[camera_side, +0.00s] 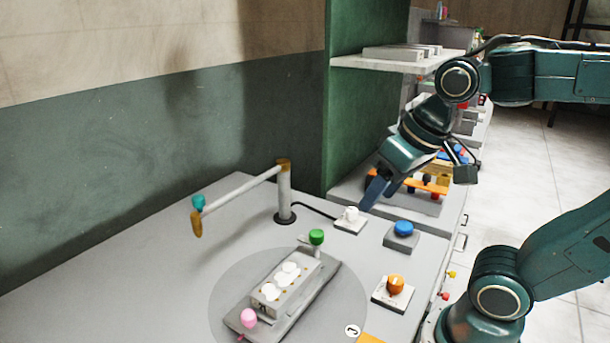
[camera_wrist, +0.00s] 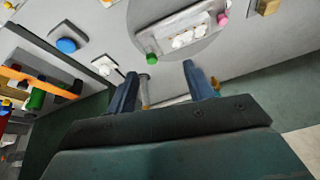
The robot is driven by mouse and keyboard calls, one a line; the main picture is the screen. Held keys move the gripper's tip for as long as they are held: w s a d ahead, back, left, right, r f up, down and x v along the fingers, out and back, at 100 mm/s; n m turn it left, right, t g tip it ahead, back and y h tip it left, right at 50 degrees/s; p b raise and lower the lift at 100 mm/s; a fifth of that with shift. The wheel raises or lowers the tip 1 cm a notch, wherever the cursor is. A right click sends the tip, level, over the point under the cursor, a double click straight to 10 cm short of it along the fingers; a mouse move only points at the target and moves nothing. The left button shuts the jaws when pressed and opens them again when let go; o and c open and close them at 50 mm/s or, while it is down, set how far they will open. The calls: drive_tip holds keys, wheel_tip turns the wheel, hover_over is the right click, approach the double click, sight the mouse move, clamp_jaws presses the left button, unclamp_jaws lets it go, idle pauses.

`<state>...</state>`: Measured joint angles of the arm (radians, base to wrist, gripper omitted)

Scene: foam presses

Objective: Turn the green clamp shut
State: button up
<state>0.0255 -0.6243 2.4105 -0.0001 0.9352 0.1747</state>
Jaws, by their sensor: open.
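The green clamp's round knob (camera_side: 316,237) stands up at the far end of a grey mould (camera_side: 300,289) on a round plate. In the wrist view the green knob (camera_wrist: 151,59) shows just ahead of the gap between my fingers. I cannot tell from its look how far it is turned. A pink knob (camera_side: 248,318) sits at the mould's near end, and it also shows in the wrist view (camera_wrist: 222,19). My gripper (camera_side: 373,192) is open and empty, above and to the right of the green knob, apart from it.
A post (camera_side: 284,192) carries a swing arm with a teal knob (camera_side: 198,202). A white knob (camera_side: 351,214), a blue button (camera_side: 403,229) and an orange knob (camera_side: 395,285) stand right of the mould. A shelf (camera_side: 400,63) hangs behind. The table's left side is clear.

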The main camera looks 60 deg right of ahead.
drive_tip(key=w+d+m+g, duration=0.3)
drive_tip(key=w+m, duration=0.4)
drive_tip(key=w, duration=0.2)
drive_tip(key=m+g, duration=0.2)
drive_tip(key=m, duration=0.5)
hover_over(317, 232)
wheel_tip(317, 232, down, 4)
drive_tip(key=shift+r, duration=0.2)
drive_tip(key=shift+f, duration=0.1)
wheel_tip(317, 232, down, 14)
drive_tip(key=shift+r, duration=0.2)
drive_tip(key=c, duration=1)
